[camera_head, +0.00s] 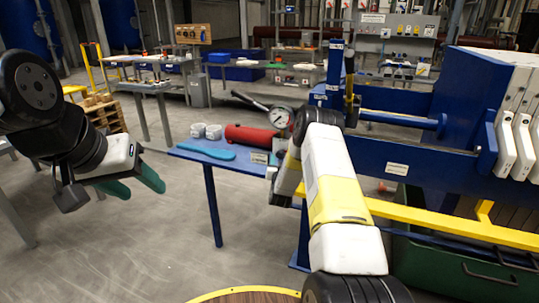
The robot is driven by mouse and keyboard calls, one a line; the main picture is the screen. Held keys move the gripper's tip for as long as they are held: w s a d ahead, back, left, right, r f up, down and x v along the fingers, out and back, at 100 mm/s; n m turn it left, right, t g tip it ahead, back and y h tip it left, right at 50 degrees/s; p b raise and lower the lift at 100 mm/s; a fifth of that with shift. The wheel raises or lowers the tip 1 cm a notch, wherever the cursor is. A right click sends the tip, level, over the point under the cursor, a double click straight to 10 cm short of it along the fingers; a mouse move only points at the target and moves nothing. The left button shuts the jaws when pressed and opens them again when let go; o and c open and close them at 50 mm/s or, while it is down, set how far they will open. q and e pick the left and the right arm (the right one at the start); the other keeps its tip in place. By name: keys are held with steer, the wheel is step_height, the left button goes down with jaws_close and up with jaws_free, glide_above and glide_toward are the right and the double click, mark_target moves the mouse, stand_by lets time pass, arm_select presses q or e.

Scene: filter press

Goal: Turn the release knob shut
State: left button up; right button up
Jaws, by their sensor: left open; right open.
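A red hydraulic pump cylinder (252,136) with a round white-faced pressure gauge (280,118) and a black-gripped lever (249,101) lies on a small blue table (205,154). I cannot make out the release knob; my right arm covers the area just right of the gauge. My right gripper (279,187) is at the table's right edge, just below the gauge, open, its fingers mostly hidden by the wrist. I cannot tell if it touches anything. My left gripper (146,187) has green fingers, is open and empty, and hangs over the floor left of the table.
Two white cups (206,131) and a blue flat tool (206,149) lie on the table's left part. The blue press frame (407,172) with white plates (513,140) and a yellow rail (455,225) stands at right. The floor at left front is clear.

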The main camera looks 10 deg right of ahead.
mark_target(280, 156)
steer(key=shift+x, duration=1.6)
jaws_close()
